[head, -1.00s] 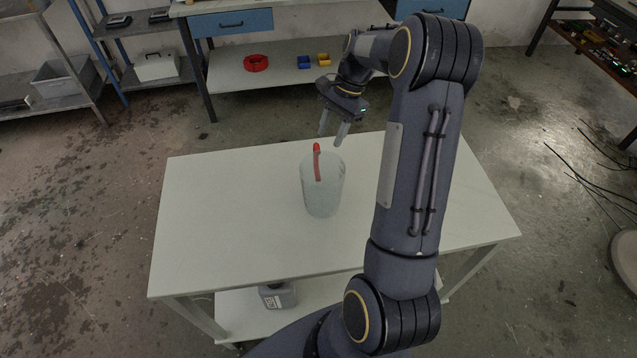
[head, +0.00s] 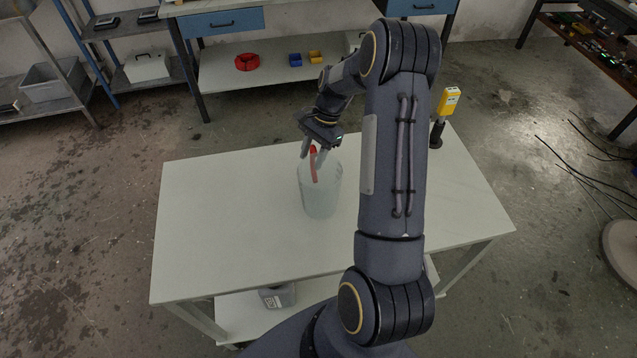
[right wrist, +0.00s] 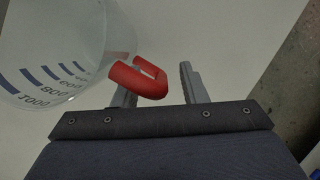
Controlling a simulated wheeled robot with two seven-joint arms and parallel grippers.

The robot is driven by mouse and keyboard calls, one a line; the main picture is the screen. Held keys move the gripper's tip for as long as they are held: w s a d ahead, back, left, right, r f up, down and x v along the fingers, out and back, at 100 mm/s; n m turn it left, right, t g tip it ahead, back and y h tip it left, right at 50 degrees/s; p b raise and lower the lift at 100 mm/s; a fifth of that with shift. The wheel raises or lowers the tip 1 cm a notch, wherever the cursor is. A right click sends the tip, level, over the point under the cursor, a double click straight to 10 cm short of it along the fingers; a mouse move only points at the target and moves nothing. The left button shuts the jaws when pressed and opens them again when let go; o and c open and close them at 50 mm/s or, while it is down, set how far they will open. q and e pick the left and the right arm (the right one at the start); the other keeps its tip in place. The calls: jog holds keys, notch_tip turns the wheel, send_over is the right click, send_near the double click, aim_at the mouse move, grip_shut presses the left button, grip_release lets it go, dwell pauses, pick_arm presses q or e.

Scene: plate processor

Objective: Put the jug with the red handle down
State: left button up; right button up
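The jug (head: 322,200) is translucent, with a red handle (head: 314,167). It stands upright on the white table in the head view. In the right wrist view the jug (right wrist: 62,42) shows dark blue volume marks at the upper left, and its red handle (right wrist: 140,78) sticks out toward my fingers. My right gripper (head: 314,155) is open at the top of the handle. In the right wrist view the handle overlaps the left finger of my right gripper (right wrist: 158,85), and a gap separates it from the right finger. I cannot tell whether they touch. My left gripper is out of view.
The white table (head: 215,225) is clear left of the jug. A yellow device (head: 448,101) on a dark stand is at the table's back right, beside my right arm. A grey container (head: 278,295) sits on the lower shelf. Shelves and a workbench stand behind.

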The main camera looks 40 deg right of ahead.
jog(key=shift+c, duration=0.3)
grip_shut()
jog(key=shift+r, duration=0.1)
